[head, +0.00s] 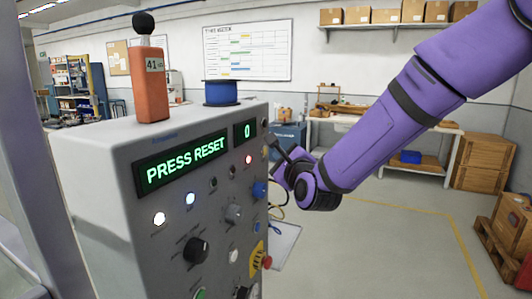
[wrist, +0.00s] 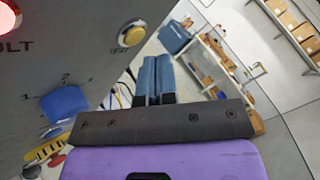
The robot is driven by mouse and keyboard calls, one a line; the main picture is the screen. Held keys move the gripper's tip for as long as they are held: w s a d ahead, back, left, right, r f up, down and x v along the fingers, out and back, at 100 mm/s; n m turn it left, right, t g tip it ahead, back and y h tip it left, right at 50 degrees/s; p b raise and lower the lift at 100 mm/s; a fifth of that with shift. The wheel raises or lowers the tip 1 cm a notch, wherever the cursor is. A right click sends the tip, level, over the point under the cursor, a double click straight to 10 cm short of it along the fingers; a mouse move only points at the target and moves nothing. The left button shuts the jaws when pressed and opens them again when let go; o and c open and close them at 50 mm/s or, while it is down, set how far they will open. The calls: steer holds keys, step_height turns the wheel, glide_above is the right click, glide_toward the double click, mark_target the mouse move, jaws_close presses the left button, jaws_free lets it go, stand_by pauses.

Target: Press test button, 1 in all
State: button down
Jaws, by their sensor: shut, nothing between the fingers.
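My gripper (wrist: 156,60) is shut and empty. Its two blue-grey fingers lie side by side, below and right of the button in that view, apart from it in the picture. In the head view my gripper (head: 272,142) is at the right edge of the control box (head: 90,165); the button is hard to make out there. The display (head: 187,162) reads PRESS RESET, and the counter (head: 245,130) reads 0.
A red lit fault lamp (wrist: 8,18) and a blue selector knob (wrist: 63,103) are near the button. An orange pendant (head: 149,85) and a blue spool (head: 220,93) stand on the box. Cables hang beside it. The floor at right is clear before crates (head: 505,235).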

steer(key=shift+s+d, duration=0.3)
steer(key=shift+d, duration=0.45)
steer(key=shift+s+d, duration=0.25)
steer(key=shift+d, duration=0.5)
steer(key=shift+s+d, duration=0.3)
steer(key=shift+d, duration=0.45)
steer(key=s+d+r+n+g+h, duration=0.2)
steer(key=s+d+n+g+h, duration=0.1)
steer(key=s+d+n, duration=0.4)
steer(key=s+d+r+n+g+h, duration=0.25)
steer(key=s+d+n, duration=0.3)
steer(key=d, duration=0.35)
steer(key=s+d+n+g+h, duration=0.1)
steer(key=s+d+n+g, duration=0.2)
steer(key=s, duration=0.7)
steer(key=s+d+f+n+g+h, duration=0.1)
steer(key=s+d+n+g, duration=0.2)
steer(key=s+d+n, duration=0.3)
steer(key=s+d, duration=0.2)
steer(key=s, duration=0.3)
steer(key=shift+f, duration=0.3)
